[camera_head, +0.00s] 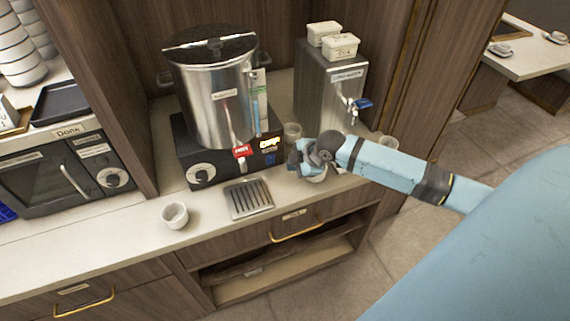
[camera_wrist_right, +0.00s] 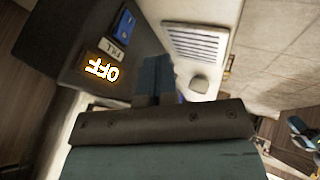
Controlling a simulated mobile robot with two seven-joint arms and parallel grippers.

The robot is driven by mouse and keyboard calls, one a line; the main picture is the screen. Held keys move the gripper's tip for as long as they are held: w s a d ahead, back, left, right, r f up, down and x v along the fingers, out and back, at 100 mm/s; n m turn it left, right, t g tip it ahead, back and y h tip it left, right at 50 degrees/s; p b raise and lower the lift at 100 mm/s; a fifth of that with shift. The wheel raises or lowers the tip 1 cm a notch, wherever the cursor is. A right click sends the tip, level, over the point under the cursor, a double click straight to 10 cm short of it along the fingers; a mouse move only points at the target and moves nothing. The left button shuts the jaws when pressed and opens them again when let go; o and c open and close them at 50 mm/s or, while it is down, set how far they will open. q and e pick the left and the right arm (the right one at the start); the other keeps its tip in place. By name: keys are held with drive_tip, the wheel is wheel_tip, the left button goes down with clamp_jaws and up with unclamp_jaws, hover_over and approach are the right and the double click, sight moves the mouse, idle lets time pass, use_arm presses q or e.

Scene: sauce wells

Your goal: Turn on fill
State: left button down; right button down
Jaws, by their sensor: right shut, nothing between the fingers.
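The metal boiler (camera_head: 215,95) stands on a black base (camera_head: 185,150) on the counter. The base's front has a blue switch (camera_head: 270,159), which also shows in the right wrist view (camera_wrist_right: 126,25). Beside the switch in the wrist view are a small FILL label (camera_wrist_right: 113,49) and a lit display (camera_wrist_right: 103,70) reading OFF. My right gripper (camera_head: 296,160) is shut and empty, just right of the base's front in the head view. Its fingers (camera_wrist_right: 158,75) appear apart from the switch in the wrist view. My left gripper is in neither view.
A slotted drip tray (camera_head: 248,198) lies before the boiler, with a white cup (camera_head: 174,214) to its left. A red-handled tap (camera_head: 242,150) hangs above it. A metal dispenser (camera_head: 325,90) with a blue tap stands right. A microwave (camera_head: 60,170) is at left.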

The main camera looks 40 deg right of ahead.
drive_tip(key=v, duration=0.2)
drive_tip(key=shift+s+r, duration=0.15)
drive_tip(key=shift+s, duration=0.2)
drive_tip(key=shift+w, duration=0.1)
drive_tip(key=s+a+f+m+t, duration=0.2)
drive_tip(key=s+a+f+m, duration=0.3)
drive_tip(key=s+a, duration=0.4)
drive_tip(key=s+a+f+m+t, duration=0.2)
drive_tip(key=s+a+f+m, duration=0.4)
drive_tip(key=s+a, duration=0.3)
drive_tip(key=shift+s+f, duration=0.45)
drive_tip(key=shift+s, duration=0.6)
